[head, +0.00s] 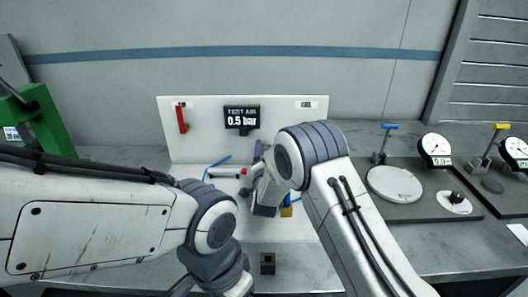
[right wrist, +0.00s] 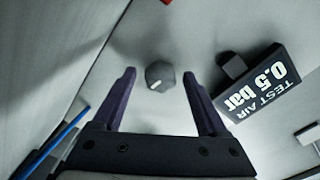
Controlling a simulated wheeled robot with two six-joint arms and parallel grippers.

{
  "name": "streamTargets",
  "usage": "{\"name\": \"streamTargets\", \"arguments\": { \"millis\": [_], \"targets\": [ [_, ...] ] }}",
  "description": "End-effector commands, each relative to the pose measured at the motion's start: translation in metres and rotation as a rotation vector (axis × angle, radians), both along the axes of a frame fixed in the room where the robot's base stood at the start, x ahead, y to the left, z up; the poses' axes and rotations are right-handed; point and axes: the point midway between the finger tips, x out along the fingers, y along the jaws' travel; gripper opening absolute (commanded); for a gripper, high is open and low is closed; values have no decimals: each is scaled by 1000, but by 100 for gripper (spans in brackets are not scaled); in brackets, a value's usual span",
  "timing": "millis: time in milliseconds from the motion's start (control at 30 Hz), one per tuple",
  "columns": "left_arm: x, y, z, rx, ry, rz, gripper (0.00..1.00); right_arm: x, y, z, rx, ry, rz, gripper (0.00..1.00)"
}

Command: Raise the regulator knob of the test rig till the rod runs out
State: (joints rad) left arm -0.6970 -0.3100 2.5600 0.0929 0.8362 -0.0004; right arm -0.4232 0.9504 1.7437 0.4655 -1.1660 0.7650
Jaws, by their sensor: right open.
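In the right wrist view the round dark grey regulator knob (right wrist: 159,77), with a white pointer mark, is on the white panel between my right gripper's two purple fingertips. The gripper is open, with a gap on either side of the knob. A pale horizontal cylinder (head: 226,171) with a red end lies low by the panel. My left gripper is out of view.
A red lever (head: 182,118) is at the panel's upper left. A blue tube (head: 215,167) runs near the cylinder. A small black block (head: 268,263) stands at the front. Gauge stations with a dial (head: 434,149) are at right; a green press (head: 40,125) is at left.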

Motion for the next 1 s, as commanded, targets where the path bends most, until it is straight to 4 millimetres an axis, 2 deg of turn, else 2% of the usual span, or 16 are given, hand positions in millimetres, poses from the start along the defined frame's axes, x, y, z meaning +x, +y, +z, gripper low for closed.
{"name": "streamTargets", "arguments": {
  "millis": [333, 367, 500, 533, 567, 733, 1000],
  "targets": [
    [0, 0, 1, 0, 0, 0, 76, 6, 2, 0, -1, 0, 2, 76],
    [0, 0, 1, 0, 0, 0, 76, 6, 2, 0, -1, 0, 2, 72],
    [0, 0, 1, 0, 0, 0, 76, 6, 2, 0, 0, 0, 2, 18],
    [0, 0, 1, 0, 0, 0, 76, 6, 2, 0, 0, 0, 2, 7],
    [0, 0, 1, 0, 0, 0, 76, 6, 2, 0, -1, 0, 2, 0],
    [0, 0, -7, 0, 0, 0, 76, 6, 2, -3, 24, -1, 3, 0],
    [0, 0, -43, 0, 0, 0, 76, 6, 2, -5, 220, -2, 3, 0]
  ]
}}
